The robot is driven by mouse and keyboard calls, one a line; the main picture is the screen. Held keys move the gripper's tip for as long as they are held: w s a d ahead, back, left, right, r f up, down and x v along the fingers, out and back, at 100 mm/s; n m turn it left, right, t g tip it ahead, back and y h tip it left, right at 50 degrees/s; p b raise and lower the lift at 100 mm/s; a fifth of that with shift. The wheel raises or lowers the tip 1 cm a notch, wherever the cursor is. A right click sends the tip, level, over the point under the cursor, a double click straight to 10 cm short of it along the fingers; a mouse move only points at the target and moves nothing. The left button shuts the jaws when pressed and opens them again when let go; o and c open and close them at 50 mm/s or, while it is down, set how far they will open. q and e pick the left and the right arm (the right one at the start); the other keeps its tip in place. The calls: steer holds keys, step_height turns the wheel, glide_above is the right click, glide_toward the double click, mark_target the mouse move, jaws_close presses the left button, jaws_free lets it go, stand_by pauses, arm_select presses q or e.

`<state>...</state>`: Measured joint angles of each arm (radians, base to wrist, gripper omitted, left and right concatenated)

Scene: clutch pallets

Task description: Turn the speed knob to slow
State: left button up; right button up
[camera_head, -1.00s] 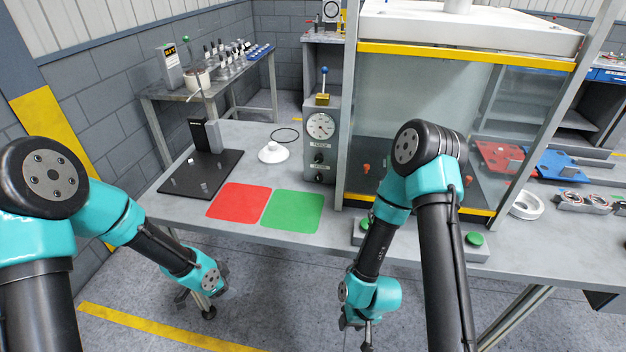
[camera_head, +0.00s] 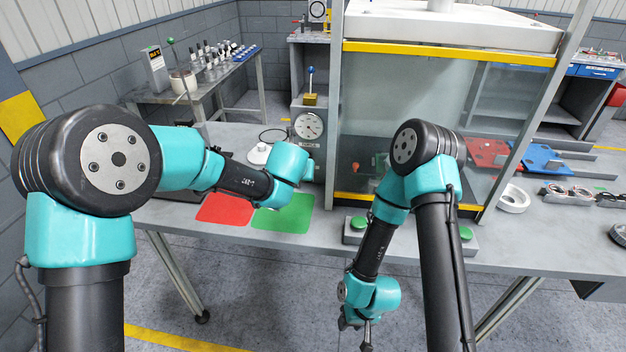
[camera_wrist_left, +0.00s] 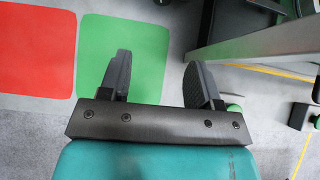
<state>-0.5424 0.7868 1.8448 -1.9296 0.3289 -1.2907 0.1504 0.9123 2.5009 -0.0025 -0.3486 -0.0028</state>
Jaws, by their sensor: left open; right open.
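The grey control box (camera_head: 301,107) with a round white gauge (camera_head: 308,126) stands on the table, left of the glazed press. Its lower front, where two dark knobs showed earlier, is hidden behind my left wrist, so I cannot see the speed knob or its setting. My left gripper is hidden in the head view. In the left wrist view my left gripper (camera_wrist_left: 157,78) is open and empty, above the table at the green mat's right edge. My right gripper (camera_head: 358,324) is open, low in front of the table and far from the box.
The red mat (camera_head: 224,208) and green mat (camera_head: 287,216) lie below the left arm. The press's yellow-edged frame (camera_head: 430,200) stands close right of the box. A green button (camera_head: 358,223) sits on the front edge. A white funnel-like piece (camera_head: 258,153) is left of the box.

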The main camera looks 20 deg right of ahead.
arm_select(q)
steer(key=shift+d+r, duration=0.15)
steer(key=x, duration=1.7)
steer(key=shift+w, duration=0.3)
steer(key=shift+c, duration=0.4)
steer(key=c, duration=0.8)
